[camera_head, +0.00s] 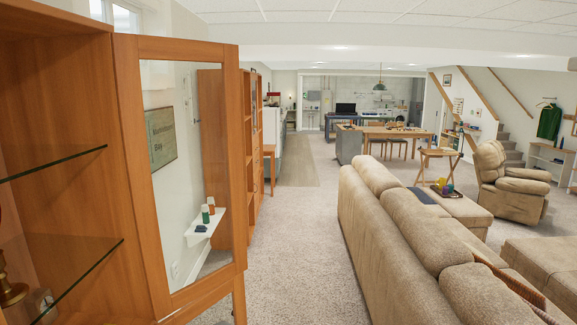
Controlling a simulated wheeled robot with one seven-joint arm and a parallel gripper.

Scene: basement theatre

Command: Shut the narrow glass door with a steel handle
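The narrow glass door (186,170), a tall pane in an orange-brown wooden frame, stands open at the left of the head view. Its left edge meets the wooden cabinet (70,110), whose open inside shows two glass shelves (75,280). The door's free edge points right, toward the room. I cannot make out a steel handle on it. My gripper is not in view, so its place relative to the door cannot be told.
A beige sofa (390,240) stands to the right, with carpet (285,230) free between it and the door. More wooden shelving (250,150) stands beyond the door. A brass object (10,285) is inside the cabinet. A recliner (508,185) sits farther right.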

